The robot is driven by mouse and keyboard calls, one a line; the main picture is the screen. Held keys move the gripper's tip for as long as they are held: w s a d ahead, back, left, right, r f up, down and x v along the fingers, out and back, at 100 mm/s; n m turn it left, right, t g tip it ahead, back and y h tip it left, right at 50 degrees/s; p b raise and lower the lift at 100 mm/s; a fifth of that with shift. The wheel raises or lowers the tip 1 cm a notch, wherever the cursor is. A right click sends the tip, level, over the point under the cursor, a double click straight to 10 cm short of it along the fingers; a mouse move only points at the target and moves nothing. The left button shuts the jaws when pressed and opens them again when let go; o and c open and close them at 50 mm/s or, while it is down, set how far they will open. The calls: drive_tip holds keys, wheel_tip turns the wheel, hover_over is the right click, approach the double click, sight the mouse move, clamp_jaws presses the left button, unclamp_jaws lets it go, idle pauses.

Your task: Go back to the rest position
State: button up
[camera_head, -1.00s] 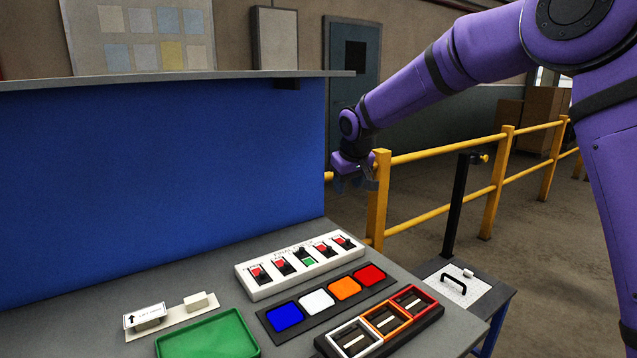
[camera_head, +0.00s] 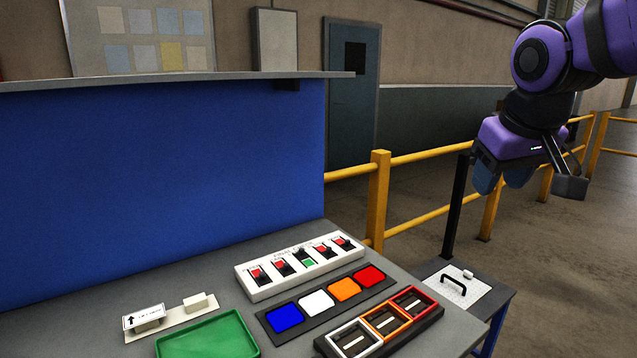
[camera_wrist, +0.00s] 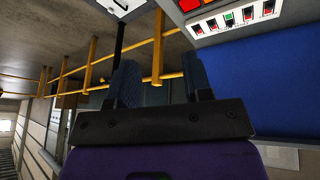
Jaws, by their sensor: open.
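My gripper (camera_head: 503,182) hangs in the air at the upper right of the head view, above and behind the small side table. Its blue fingers are apart with nothing between them. In the wrist view my gripper (camera_wrist: 160,85) shows its two fingers spread, with yellow railing and floor seen beyond them. It touches nothing.
The grey workbench (camera_head: 225,275) holds a white switch panel (camera_head: 300,264), a strip of coloured pads (camera_head: 328,302), framed compartments (camera_head: 380,322) and a green tray (camera_head: 208,337). A black post (camera_head: 457,210) and yellow railing (camera_head: 379,200) stand behind the side table (camera_head: 482,275). A blue panel (camera_head: 165,180) backs the bench.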

drive_tip(key=s+d+f+m, duration=0.1)
drive_tip(key=s+d+f, duration=0.1)
drive_tip(key=s, duration=0.5)
drive_tip(key=s+d+f+m, duration=0.1)
drive_tip(key=s+d+f, duration=0.1)
drive_tip(key=s, duration=0.5)
drive_tip(key=shift+s+y, duration=0.3)
idle(1.6)
